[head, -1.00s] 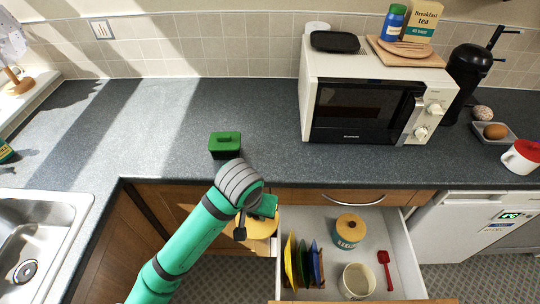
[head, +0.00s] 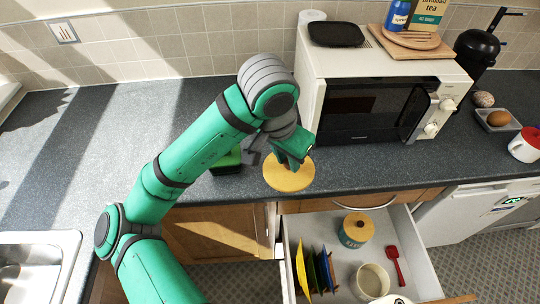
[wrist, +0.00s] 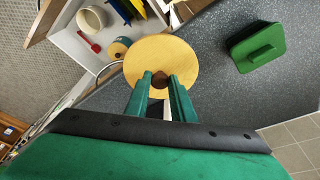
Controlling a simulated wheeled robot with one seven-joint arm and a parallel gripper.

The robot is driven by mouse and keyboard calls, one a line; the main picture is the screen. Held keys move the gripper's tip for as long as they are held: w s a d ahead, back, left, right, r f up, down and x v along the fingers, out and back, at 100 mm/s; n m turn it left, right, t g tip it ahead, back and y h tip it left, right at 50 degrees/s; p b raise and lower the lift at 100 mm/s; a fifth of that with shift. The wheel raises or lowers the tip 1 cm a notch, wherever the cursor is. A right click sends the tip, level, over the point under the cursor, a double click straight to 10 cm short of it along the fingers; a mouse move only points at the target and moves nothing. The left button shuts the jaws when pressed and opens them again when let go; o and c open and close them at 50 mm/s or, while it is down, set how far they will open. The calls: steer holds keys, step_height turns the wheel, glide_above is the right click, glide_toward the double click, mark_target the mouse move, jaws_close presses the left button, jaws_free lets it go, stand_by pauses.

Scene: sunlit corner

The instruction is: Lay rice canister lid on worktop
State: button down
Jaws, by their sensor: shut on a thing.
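A round, pale wooden lid (head: 289,178) with a small dark knob is in my gripper (head: 290,153). The wrist view shows the lid (wrist: 160,58) flat in front of the fingers (wrist: 160,80), which are closed on its knob. In the head view the lid overlaps the front strip of the dark speckled worktop (head: 225,187). I cannot tell whether it touches the surface. An open, cream canister (head: 372,281) without a lid stands in the open drawer; its label is not readable.
A green box (wrist: 257,47) sits on the worktop beside the lid, partly behind my arm in the head view. The microwave (head: 370,105) stands behind on the right. The drawer (head: 420,262) holds a lidded canister (head: 355,230), upright plates (head: 318,270) and a red scoop (head: 396,266).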

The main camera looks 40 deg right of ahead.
steer(key=w+f, duration=0.1)
steer(key=w+d, duration=0.1)
steer(key=w, duration=0.1)
steer(key=w+d+f, duration=0.1)
steer(key=shift+w+f, duration=0.25)
steer(key=shift+f, duration=0.1)
steer(key=w+f, duration=0.2)
steer(key=w+d+f, duration=0.1)
steer(key=w+f, duration=0.1)
steer(key=f, duration=0.1)
steer(key=shift+w+d+f, duration=0.2)
steer(key=shift+w+f, duration=0.1)
steer(key=shift+w, duration=0.05)
steer(key=shift+w+f, duration=0.1)
steer(key=shift+f, duration=1.5)
steer(key=shift+f, duration=0.1)
steer(key=c, duration=1.9)
jaws_free()
steer(key=shift+f, duration=0.1)
steer(key=o, duration=0.4)
steer(key=v, duration=1.2)
steer(key=shift+d+r, duration=0.1)
steer(key=shift+r, duration=0.15)
